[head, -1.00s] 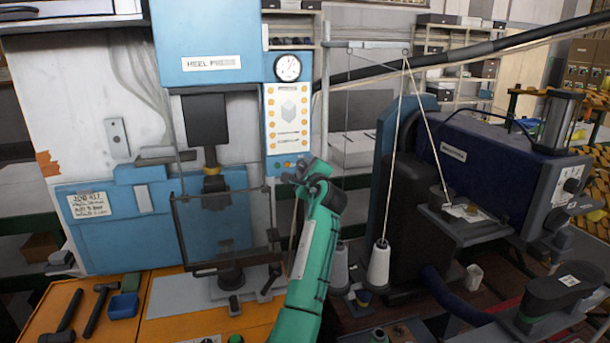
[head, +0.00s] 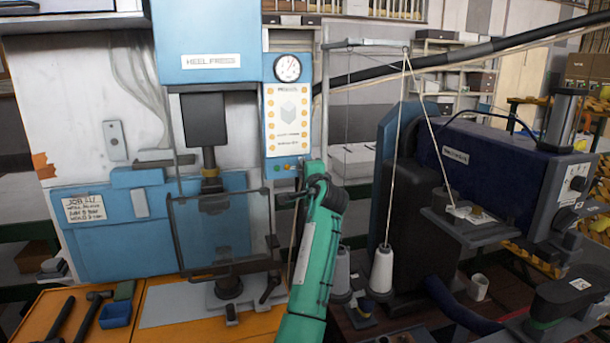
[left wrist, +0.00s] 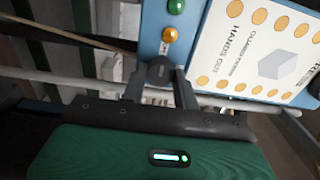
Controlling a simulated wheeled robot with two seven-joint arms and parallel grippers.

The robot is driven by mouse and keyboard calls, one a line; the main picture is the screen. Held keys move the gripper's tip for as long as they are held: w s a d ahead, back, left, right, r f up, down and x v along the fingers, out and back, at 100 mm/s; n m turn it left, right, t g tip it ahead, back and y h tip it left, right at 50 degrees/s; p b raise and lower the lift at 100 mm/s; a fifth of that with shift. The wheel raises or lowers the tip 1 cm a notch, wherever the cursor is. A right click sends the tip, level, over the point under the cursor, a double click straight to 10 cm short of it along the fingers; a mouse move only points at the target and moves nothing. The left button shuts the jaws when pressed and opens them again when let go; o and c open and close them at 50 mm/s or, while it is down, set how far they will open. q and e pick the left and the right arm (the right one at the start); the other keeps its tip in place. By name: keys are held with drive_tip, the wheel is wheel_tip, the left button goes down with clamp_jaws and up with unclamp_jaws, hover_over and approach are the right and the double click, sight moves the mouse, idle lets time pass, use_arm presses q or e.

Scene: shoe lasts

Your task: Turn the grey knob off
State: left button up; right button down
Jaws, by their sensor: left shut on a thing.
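The grey knob (left wrist: 160,69) shows in the left wrist view as a dark round piece at the edge of the blue control panel (left wrist: 152,20). It is in line with an orange button (left wrist: 170,34) and a green button (left wrist: 176,6). My left gripper (left wrist: 159,80) is shut on the knob, with one finger on each side. In the head view my left gripper (head: 301,176) is at the lower right of the panel on the heel press (head: 212,40), and it hides the knob. My right gripper is in neither view.
A clear guard (head: 222,235) stands left of my left gripper. Thread cones (head: 381,270) and taut threads are close to the right of my arm, before a dark blue machine (head: 500,165). Hammers and a blue tray (head: 115,314) lie on the orange bench.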

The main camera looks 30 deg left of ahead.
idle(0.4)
use_arm(q)
drive_tip(key=o, duration=1)
drive_tip(key=b+v, duration=0.4)
drive_tip(key=v, duration=0.9)
drive_tip(key=shift+s+d, duration=0.2)
drive_tip(key=shift+s, duration=0.15)
